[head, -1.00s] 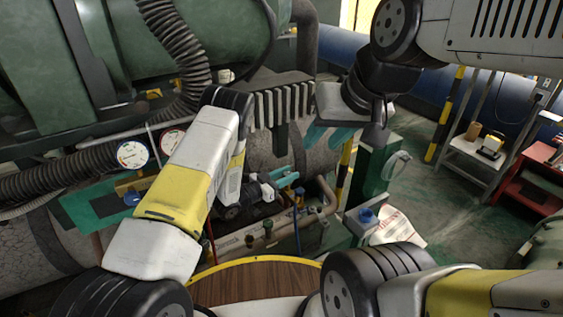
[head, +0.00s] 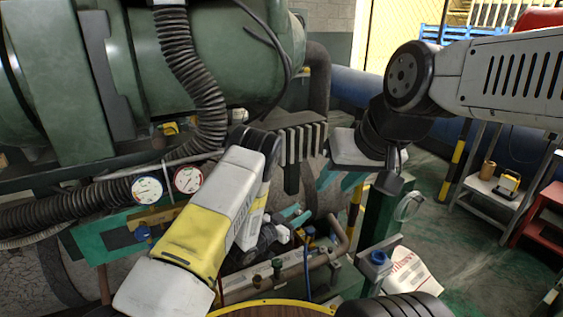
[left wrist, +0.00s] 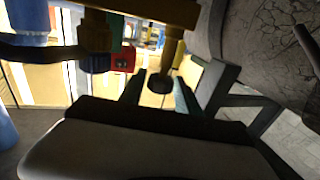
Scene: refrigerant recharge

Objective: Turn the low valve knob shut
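The brass manifold (head: 166,216) sits at left in the head view, below two round gauges. A blue knob (head: 143,234) shows on its near side; its right end is behind my left arm. In the left wrist view the brass bar (left wrist: 155,10) crosses the top, with a blue knob (left wrist: 97,62) and a red knob (left wrist: 122,60). My left gripper (left wrist: 161,92) is open there, its green fingers either side of a black-ended yellow stem (left wrist: 160,84); contact cannot be told. In the head view its fingers are not clearly seen. My right gripper (head: 339,182) is open and empty, right of centre.
The left gauge (head: 147,190) and right gauge (head: 188,179) stand above the manifold. A ribbed black hose (head: 190,80) hangs close by. Pipes (head: 345,240) lie right of my left arm. A grey shelf (head: 490,192) and red cart (head: 545,215) stand at far right.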

